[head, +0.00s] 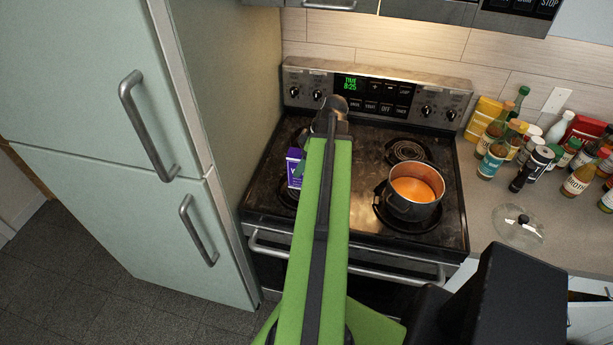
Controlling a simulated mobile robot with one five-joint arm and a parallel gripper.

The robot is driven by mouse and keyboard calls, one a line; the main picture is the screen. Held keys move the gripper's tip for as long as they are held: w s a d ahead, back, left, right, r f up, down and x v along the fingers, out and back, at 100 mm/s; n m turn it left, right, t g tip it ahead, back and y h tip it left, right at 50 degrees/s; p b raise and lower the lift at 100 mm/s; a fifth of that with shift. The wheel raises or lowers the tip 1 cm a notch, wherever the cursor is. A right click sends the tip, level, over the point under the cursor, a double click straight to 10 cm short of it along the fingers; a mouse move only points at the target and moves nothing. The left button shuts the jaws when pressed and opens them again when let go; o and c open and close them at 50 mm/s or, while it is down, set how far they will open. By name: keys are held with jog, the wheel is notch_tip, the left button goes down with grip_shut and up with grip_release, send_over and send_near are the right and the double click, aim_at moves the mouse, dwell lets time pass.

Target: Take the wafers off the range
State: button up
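A small purple box with white lettering, which looks like the wafers (294,167), stands on the left part of the black stovetop of the range (362,165). It is just left of my green arm. A small green patch shows at its right side; I cannot tell whether it is print or part of my arm. My arm reaches over the range and ends in view at a dark joint. My gripper's fingers do not show; the arm hides whatever is behind it.
A pot of orange soup (414,191) sits on the front right burner. Several bottles and jars crowd the counter (483,215) at right, with a glass lid (519,225) near them. A tall pale green fridge (110,130) stands close on the left.

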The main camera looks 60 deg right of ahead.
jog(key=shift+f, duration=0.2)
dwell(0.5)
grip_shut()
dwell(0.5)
